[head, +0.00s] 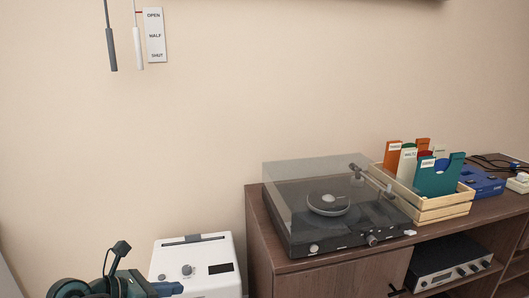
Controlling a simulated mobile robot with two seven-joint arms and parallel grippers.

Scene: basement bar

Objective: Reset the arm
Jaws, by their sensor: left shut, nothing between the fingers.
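A black turntable (340,240) stands on the brown cabinet at the right, under a see-through dust cover (300,172) that looks closed. A round platter with a pale centre (328,204) shows through the cover. The thin tonearm (371,178) shows at the right of the platter; its exact resting position is too small to tell. My left gripper (172,288) is at the bottom left, shut and empty. It is in front of the white appliance, well left of the turntable and apart from it. My right gripper is not in view.
A white appliance (206,258) with a knob stands left of the cabinet (290,283). A wooden crate (440,208) with coloured dividers sits right of the turntable, with a blue device (482,184) beyond. An amplifier (450,262) is on the shelf below. Two pull rods (111,50) hang by a label.

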